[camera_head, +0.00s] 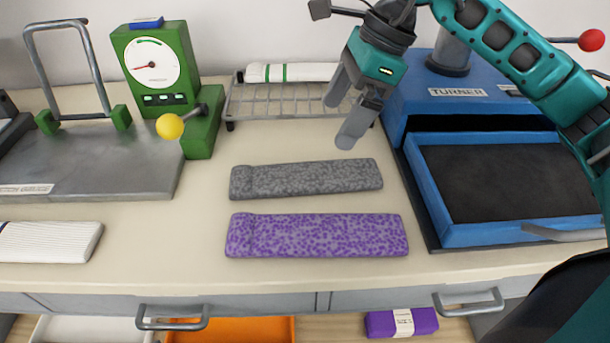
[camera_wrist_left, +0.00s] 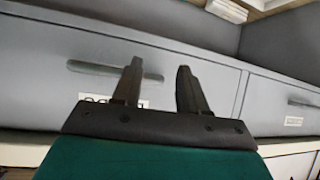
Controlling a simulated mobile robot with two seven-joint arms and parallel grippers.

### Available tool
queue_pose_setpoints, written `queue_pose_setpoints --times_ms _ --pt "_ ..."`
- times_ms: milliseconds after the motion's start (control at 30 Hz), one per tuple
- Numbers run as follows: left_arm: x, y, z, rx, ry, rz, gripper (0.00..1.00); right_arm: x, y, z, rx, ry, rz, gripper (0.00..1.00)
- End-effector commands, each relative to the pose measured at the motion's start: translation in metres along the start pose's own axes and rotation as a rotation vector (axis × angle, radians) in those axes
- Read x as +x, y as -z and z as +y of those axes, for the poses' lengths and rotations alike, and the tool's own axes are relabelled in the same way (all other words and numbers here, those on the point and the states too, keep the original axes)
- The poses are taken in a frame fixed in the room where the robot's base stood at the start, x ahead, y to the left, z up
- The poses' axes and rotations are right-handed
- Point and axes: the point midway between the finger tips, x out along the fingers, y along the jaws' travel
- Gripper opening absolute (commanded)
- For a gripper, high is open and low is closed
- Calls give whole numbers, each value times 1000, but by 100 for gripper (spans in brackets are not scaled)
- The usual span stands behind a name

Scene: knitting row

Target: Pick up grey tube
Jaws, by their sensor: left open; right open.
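The grey tube (camera_head: 306,179) is a flattened, speckled knitted piece with a folded left end. It lies crosswise on the cream worktop, just behind a longer purple speckled tube (camera_head: 316,236). My right gripper (camera_head: 341,118) is open and empty. It hangs above and behind the right half of the grey tube, fingers pointing down, apart from it. My left gripper (camera_wrist_left: 157,82) is open and empty in the left wrist view, in front of grey drawer fronts. It does not show in the head view.
A wire rack (camera_head: 285,101) with a striped white roll (camera_head: 290,72) stands behind. A blue machine (camera_head: 510,180) with an open black bed is on the right. A green dial gauge (camera_head: 155,70) with a yellow-knobbed lever and a steel plate (camera_head: 95,160) are on the left. Drawer handles line the front.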

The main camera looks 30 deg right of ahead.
Motion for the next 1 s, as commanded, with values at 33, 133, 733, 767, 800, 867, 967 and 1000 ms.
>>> queue_pose_setpoints --times_ms 33,133,733,767,800,867,967,1000 --pt "1 -2 0 1 0 0 43 11 0 2 -1 -7 0 100" --pt "2 -3 -1 2 0 -2 43 32 0 2 -1 -9 -1 100" --pt "5 -5 0 1 -6 -1 43 106 4 2 0 -8 -5 100" --pt "5 -6 0 1 -6 -2 43 110 4 2 -1 -8 -5 100" --pt "5 -6 1 1 -6 -2 43 113 4 2 0 -8 -5 100" --pt "5 -6 1 1 -6 -2 43 117 4 2 -1 -6 -5 100" --pt "5 -6 1 1 -7 -2 43 119 3 2 -1 -4 -5 100" --pt "5 -6 1 0 -7 -2 43 119 3 2 -1 -4 -5 100"
